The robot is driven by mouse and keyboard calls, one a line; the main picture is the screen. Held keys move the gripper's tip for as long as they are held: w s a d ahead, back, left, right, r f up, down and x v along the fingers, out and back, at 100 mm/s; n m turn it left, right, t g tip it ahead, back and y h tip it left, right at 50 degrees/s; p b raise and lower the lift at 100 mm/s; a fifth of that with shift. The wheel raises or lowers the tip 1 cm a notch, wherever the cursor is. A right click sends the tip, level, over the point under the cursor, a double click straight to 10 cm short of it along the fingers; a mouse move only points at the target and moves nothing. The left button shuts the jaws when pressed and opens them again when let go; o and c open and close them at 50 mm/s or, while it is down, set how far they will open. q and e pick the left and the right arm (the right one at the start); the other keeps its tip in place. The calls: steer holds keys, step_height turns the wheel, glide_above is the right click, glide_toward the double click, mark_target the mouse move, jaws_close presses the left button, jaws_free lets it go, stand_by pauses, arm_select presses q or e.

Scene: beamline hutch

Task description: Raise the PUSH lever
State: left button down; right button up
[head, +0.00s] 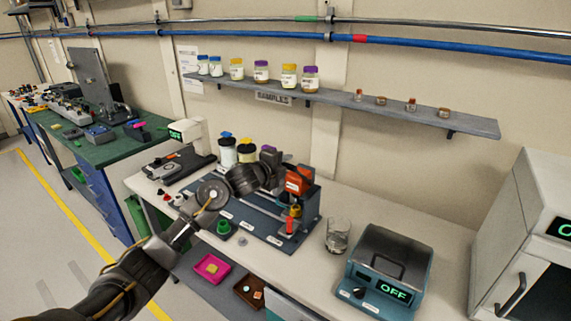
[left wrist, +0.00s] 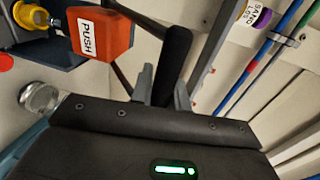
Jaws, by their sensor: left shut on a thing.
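The orange block with a white PUSH label (left wrist: 98,34) fills the upper left of the left wrist view. It also shows in the head view (head: 298,180), on a dark blue stand. A black lever bar (left wrist: 176,48) runs beside the block. My left gripper (left wrist: 164,86) is shut on this bar, with one grey finger on each side of it. In the head view my left gripper (head: 272,176) reaches the stand from the left, close to the orange block, and hides much of the lever. My right gripper is not in view.
A glass beaker (head: 337,236) and a teal device reading OFF (head: 388,275) stand to the right. White and yellow-capped bottles (head: 246,150) stand behind my gripper. A shelf (head: 420,117) of sample jars runs above. A pink tray (head: 212,268) lies below, in front.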

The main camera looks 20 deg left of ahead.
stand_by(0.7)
arm_select(q)
steer(key=c, duration=1.3)
jaws_free()
steer(key=shift+c, duration=0.2)
steer(key=b+v, duration=0.2)
steer(key=v, duration=0.8)
steer(key=shift+s, duration=0.35)
steer(key=shift+a+r, duration=0.1)
steer(key=shift+r, duration=0.05)
steer(key=shift+c, duration=0.2)
